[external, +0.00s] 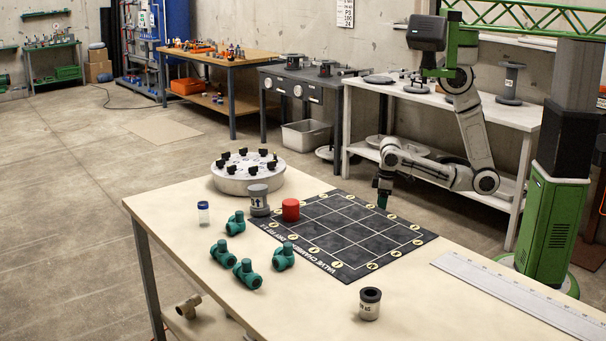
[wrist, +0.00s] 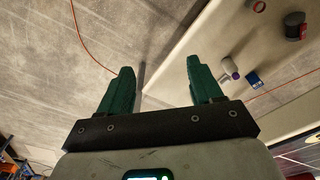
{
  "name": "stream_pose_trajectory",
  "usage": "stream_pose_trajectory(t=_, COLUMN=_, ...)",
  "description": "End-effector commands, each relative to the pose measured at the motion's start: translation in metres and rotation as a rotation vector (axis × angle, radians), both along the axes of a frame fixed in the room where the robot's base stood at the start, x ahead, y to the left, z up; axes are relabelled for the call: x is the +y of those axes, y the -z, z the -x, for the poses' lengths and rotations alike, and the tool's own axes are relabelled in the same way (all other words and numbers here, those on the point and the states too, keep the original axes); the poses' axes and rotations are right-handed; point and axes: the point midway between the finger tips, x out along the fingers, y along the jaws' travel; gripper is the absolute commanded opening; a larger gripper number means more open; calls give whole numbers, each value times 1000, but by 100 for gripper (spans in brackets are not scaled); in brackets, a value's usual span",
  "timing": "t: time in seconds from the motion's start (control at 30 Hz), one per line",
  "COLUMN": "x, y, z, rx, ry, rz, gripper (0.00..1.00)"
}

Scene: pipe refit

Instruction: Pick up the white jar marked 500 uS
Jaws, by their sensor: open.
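My gripper (external: 383,200) points down near the far edge of the black mat, well apart from this jar. In the wrist view my gripper (wrist: 162,82) is open, with nothing between its green fingers. I cannot pick out the jar surely in the wrist view.
A black gridded mat (external: 345,232) covers the table's middle. A red cylinder (external: 291,210), a grey cylinder (external: 259,201), a blue-capped vial (external: 203,213) and several green pipe fittings (external: 249,274) stand left. A long white ruler (external: 520,295) lies right. The table (external: 300,312) is clear around the jar.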

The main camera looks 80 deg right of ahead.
Motion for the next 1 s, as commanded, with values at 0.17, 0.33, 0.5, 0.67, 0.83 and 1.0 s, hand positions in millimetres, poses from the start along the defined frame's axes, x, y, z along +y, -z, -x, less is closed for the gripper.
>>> stream_pose_trajectory(t=0.17, x=0, y=0, z=0, rx=0, ry=0, rz=0, gripper=77)
stream_pose_trajectory(t=0.33, x=0, y=0, z=0, rx=-1, ry=1, rz=0, gripper=77)
stream_pose_trajectory(t=0.5, x=-11, y=-1, z=-29, rx=-110, ry=77, rz=-41, gripper=77)
stream_pose_trajectory(t=0.67, x=-48, y=-16, z=-94, rx=-381, ry=256, rz=-128, gripper=77)
stream_pose_trajectory(t=0.83, x=-97, y=-57, z=-159, rx=-675, ry=358, rz=-166, gripper=77)
stream_pose_trajectory(t=1.0, x=-126, y=-103, z=-216, rx=-882, ry=313, rz=-129, gripper=77)
